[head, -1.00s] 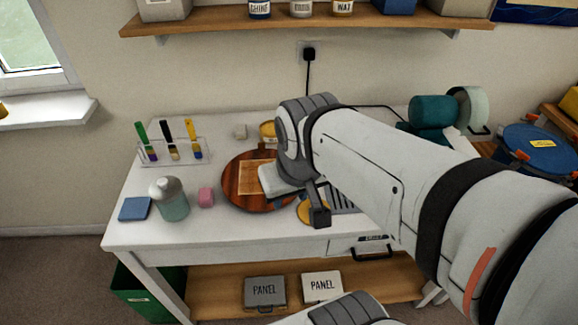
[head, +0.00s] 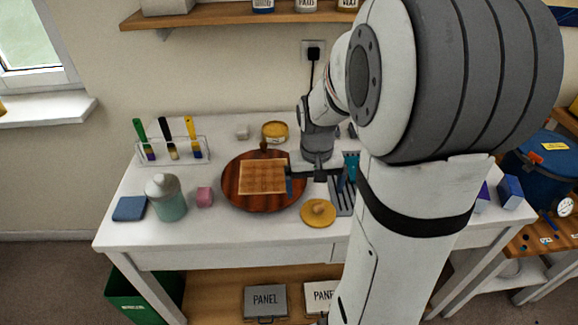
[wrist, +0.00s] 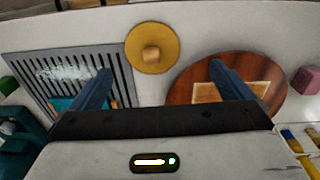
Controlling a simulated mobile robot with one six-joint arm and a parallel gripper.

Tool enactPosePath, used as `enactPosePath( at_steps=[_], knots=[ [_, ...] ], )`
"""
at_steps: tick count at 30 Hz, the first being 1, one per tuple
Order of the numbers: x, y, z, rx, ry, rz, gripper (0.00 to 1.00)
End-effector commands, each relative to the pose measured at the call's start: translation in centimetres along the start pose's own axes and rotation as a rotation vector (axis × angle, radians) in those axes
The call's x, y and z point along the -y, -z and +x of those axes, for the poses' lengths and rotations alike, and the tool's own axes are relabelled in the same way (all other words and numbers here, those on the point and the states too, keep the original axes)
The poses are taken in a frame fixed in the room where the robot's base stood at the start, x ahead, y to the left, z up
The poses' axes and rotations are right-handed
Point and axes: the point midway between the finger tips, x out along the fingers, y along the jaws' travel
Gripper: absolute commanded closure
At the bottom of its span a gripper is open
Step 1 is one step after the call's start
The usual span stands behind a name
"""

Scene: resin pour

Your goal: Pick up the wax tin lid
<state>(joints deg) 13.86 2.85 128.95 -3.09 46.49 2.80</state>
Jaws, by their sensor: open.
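The wax tin lid, a round yellow disc with a knob (head: 318,212), lies flat on the white bench near its front edge. In the wrist view the lid (wrist: 152,32) is ahead of the fingertips, between their lines, with its knob facing up. My gripper (head: 320,178) is open and empty, above the bench and behind the lid in the head view. Its blue fingers show in the wrist view (wrist: 160,72), apart from the lid. An open yellow tin (head: 275,132) stands at the back of the bench.
A round wooden board (head: 233,191) with a square tan panel is left of the lid. A grey slatted rack (wrist: 35,62) lies on the lid's other side. A jar (head: 170,203), pink block (head: 205,197) and brush rack (head: 172,152) stand farther left.

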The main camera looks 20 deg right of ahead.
Motion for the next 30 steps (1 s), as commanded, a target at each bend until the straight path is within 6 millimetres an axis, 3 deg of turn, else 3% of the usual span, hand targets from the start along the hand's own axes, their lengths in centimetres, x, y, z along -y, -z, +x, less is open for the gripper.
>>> enactPosePath(
  at_steps=[1, 22, 30],
  knots=[
    [-0.5, 0.5, 1.3, 0.015, -0.002, 0.012, 0.00],
    [-1.5, 1.6, 9.2, 0.037, -0.004, 0.028, 0.00],
    [-1.5, 1.6, 10.3, 0.032, -0.005, 0.027, 0.00]
  ],
)
